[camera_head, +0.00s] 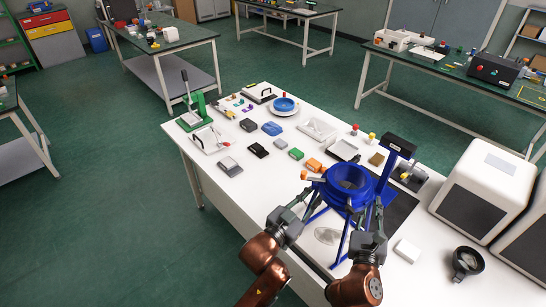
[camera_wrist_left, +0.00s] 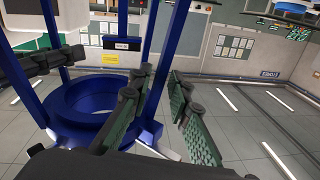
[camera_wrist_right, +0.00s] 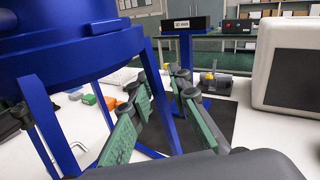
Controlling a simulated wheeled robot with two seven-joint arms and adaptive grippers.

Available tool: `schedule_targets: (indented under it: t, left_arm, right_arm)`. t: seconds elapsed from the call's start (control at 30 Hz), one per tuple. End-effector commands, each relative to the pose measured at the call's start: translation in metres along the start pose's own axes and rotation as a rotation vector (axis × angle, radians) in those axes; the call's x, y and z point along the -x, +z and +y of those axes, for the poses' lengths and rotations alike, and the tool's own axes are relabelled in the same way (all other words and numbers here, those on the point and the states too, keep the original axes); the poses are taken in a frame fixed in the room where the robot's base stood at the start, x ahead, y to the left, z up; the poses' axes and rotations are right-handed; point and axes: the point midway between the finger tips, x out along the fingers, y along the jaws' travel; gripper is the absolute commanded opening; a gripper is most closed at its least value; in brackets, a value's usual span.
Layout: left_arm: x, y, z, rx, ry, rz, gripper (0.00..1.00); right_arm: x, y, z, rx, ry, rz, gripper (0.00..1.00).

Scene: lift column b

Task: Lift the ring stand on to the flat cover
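The blue ring stand (camera_head: 349,178) is upright on the near part of the white table, its thick ring on top of splayed legs. My left gripper (camera_head: 300,207) is at its left side and my right gripper (camera_head: 367,238) at its near right side. In the left wrist view the picture is upside down, and the open fingers (camera_wrist_left: 163,105) have a blue leg by their gap. In the right wrist view the fingers (camera_wrist_right: 165,95) are apart on either side of a leg (camera_wrist_right: 158,100). Contact is unclear. A dark flat sheet (camera_head: 402,212) lies right of the stand; I cannot tell whether it is the flat cover.
A blue post with a black display box (camera_head: 401,145) stands close behind the ring. A clear dish (camera_head: 327,235) lies under the stand. A white block (camera_head: 408,250), a black round device (camera_head: 467,263) and white machines (camera_head: 487,190) are at right. Small items crowd the table's far part.

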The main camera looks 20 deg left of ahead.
Motion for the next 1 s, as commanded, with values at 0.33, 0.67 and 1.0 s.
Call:
schedule_targets:
  t: [0.33,0.67,1.0]
  left_arm:
    - [-0.0003,-0.0007,0.0019,0.001,0.004,0.001,0.28]
    - [-0.0005,-0.0007,0.0024,0.002,0.005,0.001,0.46]
    - [-0.0006,0.0010,0.0026,0.002,0.005,-0.002,0.46]
  right_arm:
    - [0.0004,0.0011,0.0024,-0.001,0.005,-0.002,0.27]
    - [0.0005,0.0013,0.0028,-0.002,0.006,-0.003,0.27]
    - [0.0004,-0.0002,0.0029,-0.001,0.006,0.001,0.42]
